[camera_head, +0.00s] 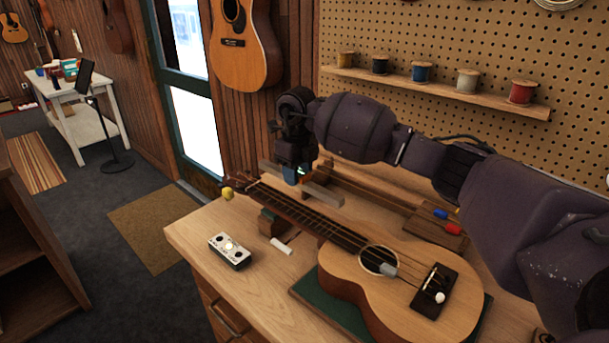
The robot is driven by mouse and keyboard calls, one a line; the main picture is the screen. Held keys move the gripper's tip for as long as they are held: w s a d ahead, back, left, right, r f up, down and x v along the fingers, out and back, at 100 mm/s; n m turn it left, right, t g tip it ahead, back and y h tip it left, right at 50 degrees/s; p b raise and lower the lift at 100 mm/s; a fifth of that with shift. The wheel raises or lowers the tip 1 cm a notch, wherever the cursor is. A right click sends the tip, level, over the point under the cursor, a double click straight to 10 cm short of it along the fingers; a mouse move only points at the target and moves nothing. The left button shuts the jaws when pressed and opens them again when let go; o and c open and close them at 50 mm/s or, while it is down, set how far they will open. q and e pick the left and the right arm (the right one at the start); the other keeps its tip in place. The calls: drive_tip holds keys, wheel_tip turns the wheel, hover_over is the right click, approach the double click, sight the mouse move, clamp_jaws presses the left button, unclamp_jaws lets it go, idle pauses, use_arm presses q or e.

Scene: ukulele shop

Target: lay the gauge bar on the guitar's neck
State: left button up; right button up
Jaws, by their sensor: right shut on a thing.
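The guitar, a small light-wood ukulele (345,275), lies on the workbench with its body at the right front. Its dark neck (310,219) runs up to the left, and a block (271,222) sits under it near the headstock. My right gripper (291,174) is shut on the gauge bar (322,194), a long greyish bar, at the far side of the neck. The bar seems held above the bench. Its exact height and any contact with the neck cannot be told. My left gripper is not in view.
A small metal box (230,250) and a white cylinder (282,246) lie in front of the neck. A green mat (330,317) is under the body. Red-handled (454,229) and blue-handled tools sit behind the body. A shelf (440,92) of spools hangs on the pegboard.

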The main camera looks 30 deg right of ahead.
sight(298, 207)
drive_tip(key=shift+f, duration=0.1)
drive_tip(key=shift+a+f+b, duration=0.1)
drive_tip(key=shift+f+b, duration=0.2)
drive_tip(key=shift+f, duration=0.05)
drive_tip(key=shift+f+b, duration=0.45)
drive_tip(key=shift+f, duration=0.45)
drive_tip(key=shift+f+b, duration=0.9)
drive_tip(key=shift+f, duration=1.05)
drive_tip(key=o, duration=1.4)
